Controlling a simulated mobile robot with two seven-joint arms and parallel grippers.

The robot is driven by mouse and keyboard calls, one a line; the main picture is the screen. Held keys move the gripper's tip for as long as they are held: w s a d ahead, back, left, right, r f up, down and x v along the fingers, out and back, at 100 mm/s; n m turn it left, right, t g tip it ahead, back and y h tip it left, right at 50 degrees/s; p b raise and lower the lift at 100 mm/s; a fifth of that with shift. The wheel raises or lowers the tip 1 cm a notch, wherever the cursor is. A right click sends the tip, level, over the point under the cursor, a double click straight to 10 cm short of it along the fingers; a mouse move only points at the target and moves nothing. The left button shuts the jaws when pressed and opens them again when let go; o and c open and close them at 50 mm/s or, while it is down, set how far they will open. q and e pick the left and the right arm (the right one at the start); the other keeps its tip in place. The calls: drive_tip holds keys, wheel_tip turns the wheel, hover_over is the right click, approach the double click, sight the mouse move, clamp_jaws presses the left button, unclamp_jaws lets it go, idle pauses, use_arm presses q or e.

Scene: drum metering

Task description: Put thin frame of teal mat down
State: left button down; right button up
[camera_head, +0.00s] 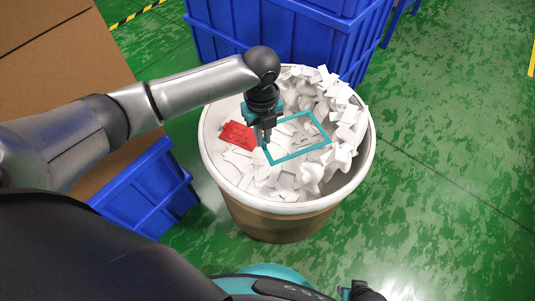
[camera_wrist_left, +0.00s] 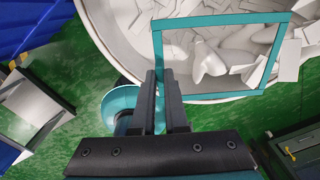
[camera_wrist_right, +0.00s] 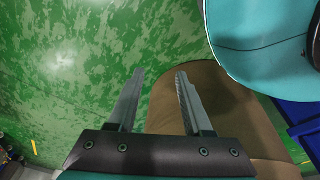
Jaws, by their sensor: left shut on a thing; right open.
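The thin teal frame (camera_head: 309,153) is a rectangular outline held over the white pieces in the drum (camera_head: 272,222). My left gripper (camera_head: 266,143) is shut on one side of it. In the left wrist view the frame (camera_wrist_left: 222,20) extends away from the fingertips (camera_wrist_left: 165,75), with white pieces visible through it. Whether the frame touches the pieces I cannot tell. My right gripper (camera_wrist_right: 155,78) is open and empty, away from the frame, above the green floor and beside the drum's brown side (camera_wrist_right: 205,90).
White pieces (camera_head: 345,125) heap along the drum's right and far side. A red piece (camera_head: 238,135) lies on the left inside. Blue crates (camera_head: 235,40) stand behind the drum, and another blue crate (camera_head: 150,195) stands left. Green floor (camera_head: 450,130) is clear at the right.

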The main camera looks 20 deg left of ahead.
drive_tip(key=w+a+r+t+b, duration=0.1)
drive_tip(key=w+a+r+b, duration=0.3)
drive_tip(key=r, duration=0.6)
drive_tip(key=w+d+r+t+b, duration=0.1)
drive_tip(key=w+r+b, duration=0.2)
drive_tip(key=r+b, duration=0.45)
use_arm(q)
drive_tip(key=a+f+n, duration=0.1)
drive_tip(key=f, duration=0.6)
drive_tip(key=a+f+n, duration=0.1)
drive_tip(key=f+n, duration=0.1)
drive_tip(key=f, duration=0.5)
drive_tip(key=a+f+n+p, duration=0.1)
drive_tip(key=f+n, duration=0.1)
drive_tip(key=f, duration=0.5)
drive_tip(key=shift+w+a+f, duration=0.1)
drive_tip(key=shift+w+a, duration=0.1)
drive_tip(key=shift+a, duration=0.1)
drive_tip(key=shift+f, duration=0.3)
drive_tip(key=shift+f+b, duration=1)
drive_tip(key=shift+f, duration=0.25)
drive_tip(key=shift+f+b, duration=0.35)
drive_tip(key=shift+f, duration=0.3)
use_arm(e)
drive_tip(key=w+a+r+t+y, duration=0.1)
drive_tip(key=w+a+t+y, duration=0.3)
drive_tip(key=w+a+t, duration=0.1)
drive_tip(key=shift+w+a+r+t, duration=0.3)
drive_tip(key=shift+a+t, duration=0.4)
drive_tip(key=shift+a, duration=0.65)
